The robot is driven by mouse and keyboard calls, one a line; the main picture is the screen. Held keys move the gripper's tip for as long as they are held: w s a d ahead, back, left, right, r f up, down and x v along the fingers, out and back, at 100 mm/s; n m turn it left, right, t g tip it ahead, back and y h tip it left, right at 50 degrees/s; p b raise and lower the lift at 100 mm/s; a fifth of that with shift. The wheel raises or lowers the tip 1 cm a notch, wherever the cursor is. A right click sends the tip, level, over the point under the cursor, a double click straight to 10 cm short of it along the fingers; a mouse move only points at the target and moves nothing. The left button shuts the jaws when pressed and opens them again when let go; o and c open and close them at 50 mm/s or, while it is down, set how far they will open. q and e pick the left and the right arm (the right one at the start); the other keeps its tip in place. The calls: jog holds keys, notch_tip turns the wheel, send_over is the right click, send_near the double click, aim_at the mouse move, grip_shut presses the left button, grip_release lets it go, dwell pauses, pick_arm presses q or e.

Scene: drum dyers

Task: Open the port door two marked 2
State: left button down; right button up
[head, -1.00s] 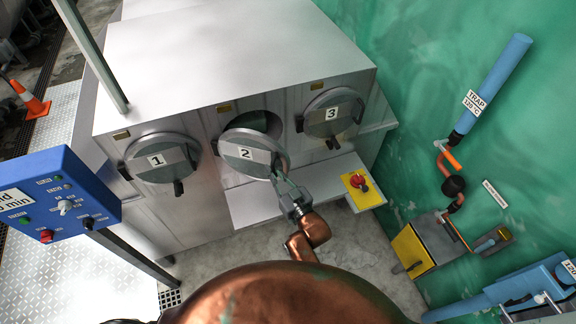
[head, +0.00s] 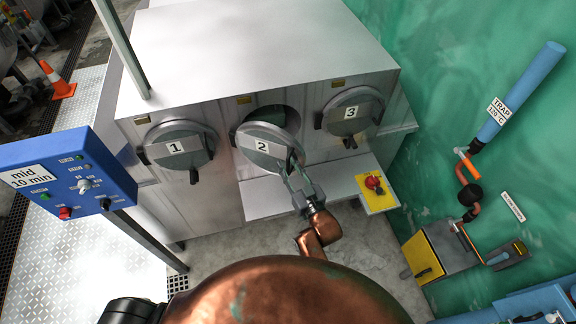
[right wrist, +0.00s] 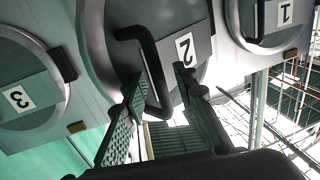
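Port door two (head: 248,137) is a round grey disc with a white 2 label, in the middle of the machine's front in the head view. It stands ajar and tilted outward, with the dark port opening (head: 285,117) showing behind its upper edge. My right gripper (head: 290,172) is at the lower right of this door. In the right wrist view, the door (right wrist: 196,20) has a black loop handle (right wrist: 158,85). My right gripper's fingers (right wrist: 158,78) are spread apart, with part of the handle between them; contact is unclear. My left gripper is not in view.
Doors one (head: 180,158) and three (head: 348,122) flank it and look closed. A blue control box (head: 75,170) on a post stands left. A yellow plate with a red knob (head: 375,189) is at right on the ledge. A blue pipe (head: 520,90) runs along the green wall.

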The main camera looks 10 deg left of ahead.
jog(key=v, duration=1.2)
